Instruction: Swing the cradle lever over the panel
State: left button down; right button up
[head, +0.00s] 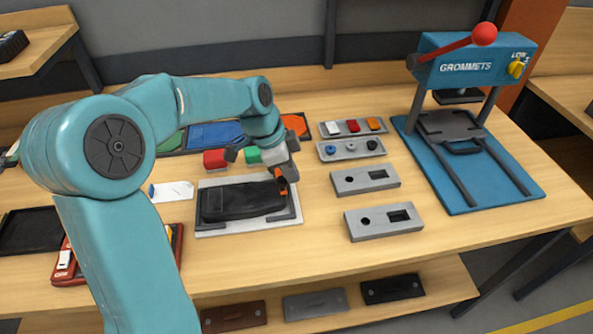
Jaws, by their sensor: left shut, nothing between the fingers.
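A black panel (240,199) lies flat in the light grey cradle (245,231) on the bench, left of the middle. A small orange piece (281,182), which looks like the lever's grip, stands at the panel's upper right corner. The rest of the lever is hard to make out beside the gripper. My left gripper (284,172) is shut and empty. It points down at the orange piece, close to it; I cannot tell whether they touch. My right gripper is not in view.
A blue grommet press (470,68) with a red-knobbed handle stands at the right. Grey trays (383,222) lie between cradle and press. Red (215,159) and green (253,155) pieces sit behind the cradle.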

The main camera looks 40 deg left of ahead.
pick_arm(q)
jog(key=shift+s+a, duration=0.15)
jog(key=shift+s, duration=0.25)
dwell(0.3)
